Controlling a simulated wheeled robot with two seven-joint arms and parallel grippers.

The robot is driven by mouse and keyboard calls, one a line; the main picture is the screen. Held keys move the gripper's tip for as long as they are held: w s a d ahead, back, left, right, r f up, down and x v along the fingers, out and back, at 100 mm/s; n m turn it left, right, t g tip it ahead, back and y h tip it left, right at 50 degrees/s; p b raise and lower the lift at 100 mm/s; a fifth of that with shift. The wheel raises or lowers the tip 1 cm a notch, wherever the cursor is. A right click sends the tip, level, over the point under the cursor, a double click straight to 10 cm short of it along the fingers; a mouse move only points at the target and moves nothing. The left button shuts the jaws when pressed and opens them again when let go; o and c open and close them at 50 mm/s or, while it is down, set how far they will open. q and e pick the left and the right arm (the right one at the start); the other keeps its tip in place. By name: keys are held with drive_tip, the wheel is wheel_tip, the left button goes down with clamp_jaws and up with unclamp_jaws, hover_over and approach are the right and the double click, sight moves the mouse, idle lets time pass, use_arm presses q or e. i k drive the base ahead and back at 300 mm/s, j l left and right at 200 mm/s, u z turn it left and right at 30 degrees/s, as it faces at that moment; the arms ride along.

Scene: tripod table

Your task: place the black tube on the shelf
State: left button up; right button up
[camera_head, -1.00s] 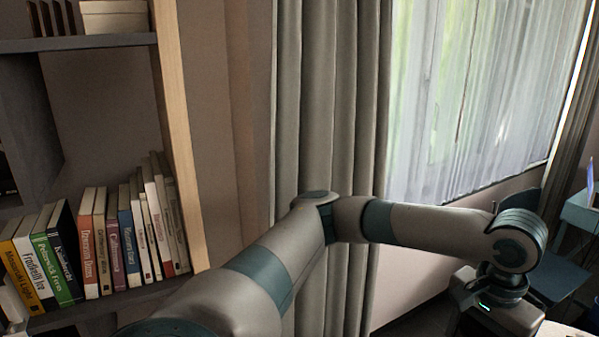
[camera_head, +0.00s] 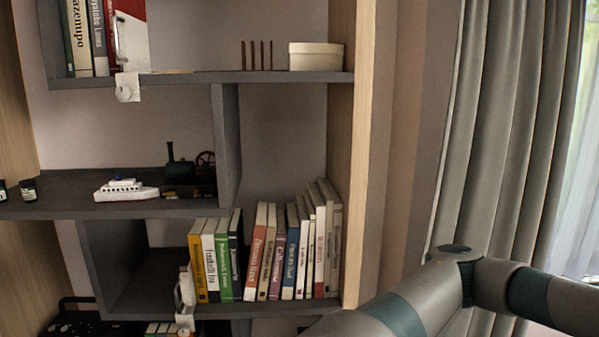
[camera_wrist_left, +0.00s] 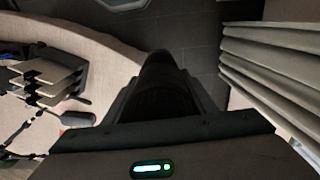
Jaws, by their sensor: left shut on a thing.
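The shelf (camera_head: 215,78) fills the left and middle of the head view, a grey unit with staggered boards and light wooden uprights. My left gripper (camera_wrist_left: 165,90) shows in the left wrist view, shut on the black tube (camera_wrist_left: 165,75). The tube is dark and stands out between the fingers; its lower part is hidden by the gripper body. In the head view only part of my left arm shows at the lower right; the gripper and tube are outside that picture. My right gripper is in neither view.
Upright books (camera_head: 280,250) fill much of the lower shelf. A model ship (camera_head: 126,190) and toy engine (camera_head: 185,172) stand on the middle board. Curtains (camera_head: 490,130) hang at right.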

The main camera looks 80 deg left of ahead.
sight(61, 186)
drive_tip(key=u, duration=3.55)
drive_tip(key=i+l, duration=0.35)
